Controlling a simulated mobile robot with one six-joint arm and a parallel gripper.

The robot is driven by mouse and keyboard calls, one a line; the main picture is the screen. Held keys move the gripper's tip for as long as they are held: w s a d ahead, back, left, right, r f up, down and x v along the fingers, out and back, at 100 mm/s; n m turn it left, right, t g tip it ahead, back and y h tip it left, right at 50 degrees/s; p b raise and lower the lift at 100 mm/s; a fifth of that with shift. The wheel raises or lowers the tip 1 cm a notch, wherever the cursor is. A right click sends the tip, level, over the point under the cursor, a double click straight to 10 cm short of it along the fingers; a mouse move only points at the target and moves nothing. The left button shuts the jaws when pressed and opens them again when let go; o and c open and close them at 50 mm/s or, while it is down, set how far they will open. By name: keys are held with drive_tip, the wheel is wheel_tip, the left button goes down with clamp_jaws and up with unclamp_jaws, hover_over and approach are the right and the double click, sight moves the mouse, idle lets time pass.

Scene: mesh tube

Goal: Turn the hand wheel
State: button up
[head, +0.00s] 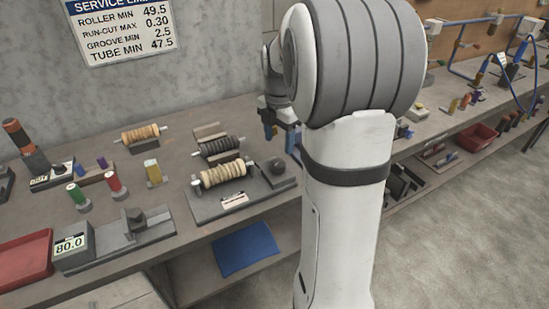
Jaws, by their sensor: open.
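A fixture (208,210) stands near the bench's front edge with a tan ribbed roller (222,174) on it. My gripper (281,138) is open, with blue fingers pointing down. It appears above and behind the dark round part, apart from it. My own arm covers the bench just right of the gripper and hides part of it.
A dark ribbed roller (219,145) and another tan roller (143,132) lie behind the fixture. A gauge reading 80.0 (73,247), a red tray (24,256) and several coloured plugs stand left. A blue sheet (246,249) lies on the lower shelf.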

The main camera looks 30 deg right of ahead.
sight(278, 162)
wheel_tip(278, 162, down, 8)
drive_tip(key=shift+r, duration=0.2)
drive_tip(key=shift+c, duration=0.5)
drive_tip(key=c, duration=0.9)
